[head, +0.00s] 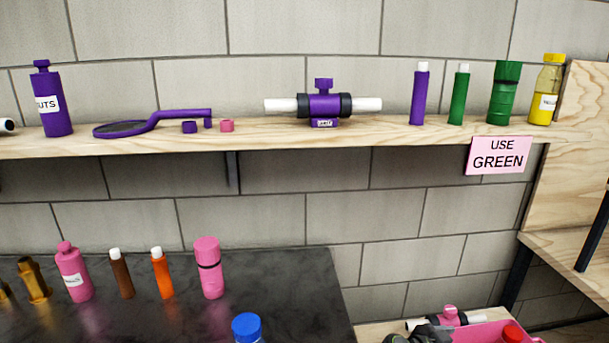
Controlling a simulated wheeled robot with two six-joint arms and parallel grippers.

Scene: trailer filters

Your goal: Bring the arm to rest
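No gripper shows clearly. A dark shape (425,335) at the bottom edge, beside the pink tray (490,333), may be part of my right gripper; its fingers are not visible and I cannot tell whether it holds anything. My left gripper is not in view. A pink valve-like filter with white pipe ends (450,317) shows at the tray's back left, partly hidden. A pink sign reading "USE GREEN" (498,155) hangs on the shelf edge.
The wooden shelf (300,138) bears a purple bottle (55,102), a purple filter (324,105), a green tube (459,97), a green canister (504,92) and a yellow bottle (546,92). The dark counter (290,290) holds several bottles and tubes, including a blue-capped one (247,326) in front.

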